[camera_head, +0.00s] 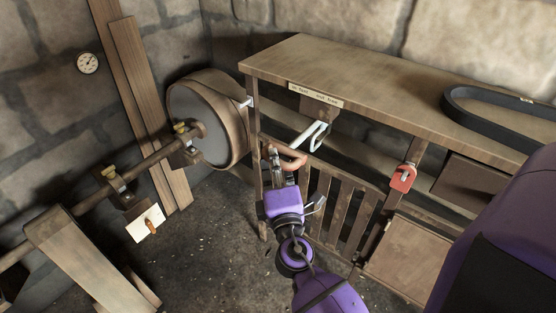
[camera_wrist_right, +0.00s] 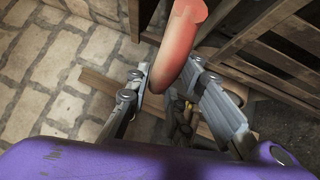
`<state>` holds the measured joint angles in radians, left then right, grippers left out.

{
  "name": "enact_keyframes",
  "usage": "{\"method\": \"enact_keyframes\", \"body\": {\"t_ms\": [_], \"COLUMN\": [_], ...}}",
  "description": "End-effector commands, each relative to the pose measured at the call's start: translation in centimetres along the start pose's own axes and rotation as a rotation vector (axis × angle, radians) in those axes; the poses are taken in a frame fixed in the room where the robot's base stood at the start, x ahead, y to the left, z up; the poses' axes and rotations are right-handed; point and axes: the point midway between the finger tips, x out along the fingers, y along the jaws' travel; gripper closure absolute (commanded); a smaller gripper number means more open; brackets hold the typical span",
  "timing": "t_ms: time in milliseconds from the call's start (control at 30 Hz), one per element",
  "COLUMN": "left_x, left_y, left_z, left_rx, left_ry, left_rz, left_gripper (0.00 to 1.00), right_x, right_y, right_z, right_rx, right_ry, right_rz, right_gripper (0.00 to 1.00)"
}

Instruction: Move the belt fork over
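A pale bent metal loop (camera_head: 315,135), which looks like the belt fork, sticks out under the bench's front edge, below a small label. A rounded orange-red handle (camera_head: 292,160) sits just below it, and it is large in the right wrist view (camera_wrist_right: 180,45). Whether handle and loop are joined is hidden. My right gripper (camera_head: 279,155) is at the handle. In the wrist view its two fingers (camera_wrist_right: 168,80) stand apart, one on each side of the handle's lower end, with a gap by the right finger. My left gripper is not in view.
The wooden bench (camera_head: 390,85) carries a black belt (camera_head: 485,115). A large pulley wheel (camera_head: 200,120) on a shaft stands to the left. A red padlock-like piece (camera_head: 403,177) hangs at the bench's right post. Wooden slats (camera_head: 340,210) lie behind my right arm.

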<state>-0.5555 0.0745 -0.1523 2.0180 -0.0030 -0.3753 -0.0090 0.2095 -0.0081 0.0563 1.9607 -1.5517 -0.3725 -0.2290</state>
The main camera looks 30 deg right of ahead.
Motion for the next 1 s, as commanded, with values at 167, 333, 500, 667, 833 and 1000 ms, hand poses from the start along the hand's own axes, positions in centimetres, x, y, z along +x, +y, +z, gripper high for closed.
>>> {"method": "enact_keyframes", "body": {"t_ms": [167,333,500,667,833,1000], "left_x": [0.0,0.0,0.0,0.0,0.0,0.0], "left_y": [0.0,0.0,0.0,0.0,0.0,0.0], "left_z": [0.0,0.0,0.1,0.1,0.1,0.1], "left_rx": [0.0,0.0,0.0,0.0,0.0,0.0], "left_ry": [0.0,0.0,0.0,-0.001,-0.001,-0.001], "left_rz": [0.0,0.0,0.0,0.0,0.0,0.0], "left_gripper": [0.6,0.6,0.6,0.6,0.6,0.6], "right_x": [0.0,0.1,-0.7,-3.5,-7.3,-10.2], "right_y": [0.0,0.0,0.0,-0.1,-0.1,-0.1], "right_z": [0.1,0.2,0.2,0.2,0.2,0.1], "right_rx": [-0.001,-0.002,-0.003,-0.005,-0.005,-0.003], "right_ry": [-0.003,-0.005,-0.005,-0.004,-0.002,-0.002], "right_rz": [0.0,0.0,0.0,-0.003,-0.002,-0.002], "right_gripper": [0.64,0.64,0.64,0.64,0.64,0.64]}}
